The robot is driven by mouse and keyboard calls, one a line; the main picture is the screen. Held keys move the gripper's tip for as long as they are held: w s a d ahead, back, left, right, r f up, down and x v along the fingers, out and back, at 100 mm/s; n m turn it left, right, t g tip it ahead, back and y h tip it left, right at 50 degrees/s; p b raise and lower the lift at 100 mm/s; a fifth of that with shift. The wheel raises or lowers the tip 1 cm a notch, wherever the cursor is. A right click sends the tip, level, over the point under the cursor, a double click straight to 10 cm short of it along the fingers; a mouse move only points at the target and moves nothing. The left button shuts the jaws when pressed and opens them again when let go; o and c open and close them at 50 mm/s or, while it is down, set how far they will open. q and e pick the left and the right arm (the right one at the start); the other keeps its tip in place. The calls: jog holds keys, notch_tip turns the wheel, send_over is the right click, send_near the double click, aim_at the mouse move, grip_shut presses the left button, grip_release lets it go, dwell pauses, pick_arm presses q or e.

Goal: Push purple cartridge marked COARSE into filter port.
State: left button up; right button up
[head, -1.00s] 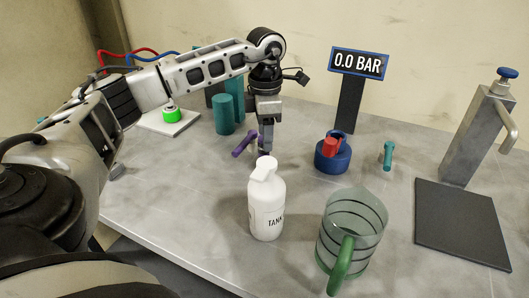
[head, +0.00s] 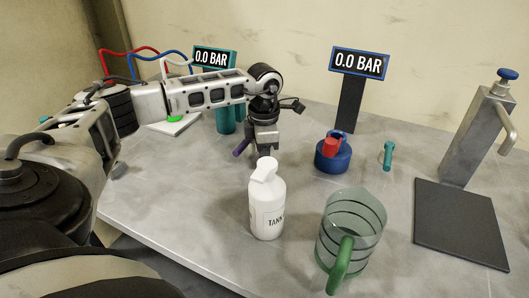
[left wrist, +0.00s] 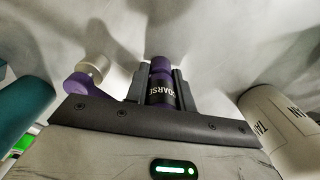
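The purple cartridge (left wrist: 161,90) marked COARSE is between the two fingers of my left gripper (left wrist: 160,78) in the left wrist view. The fingers lie close along both sides of it; whether they press on it is unclear. In the head view the left gripper (head: 264,152) is low over the table behind the white bottle, which hides its fingertips and the cartridge. Another purple piece (left wrist: 76,84) with a pale knob is just left of the fingers; purple shows there in the head view (head: 241,148). A blue round housing (head: 333,161) holds a red part. I cannot identify the filter port. My right gripper is out of view.
The white TANK bottle (head: 267,208) stands in front of the left gripper. A clear jug with a green handle (head: 351,235), a small teal piece (head: 388,155) and a grey stand (head: 478,135) with a dark mat are to the right. Teal cylinders (head: 225,118) stand behind left.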

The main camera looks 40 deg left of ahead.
pick_arm(q)
grip_shut()
jog(key=shift+r, duration=0.1)
notch_tip(320, 180, up, 9)
jog(key=shift+r, duration=0.45)
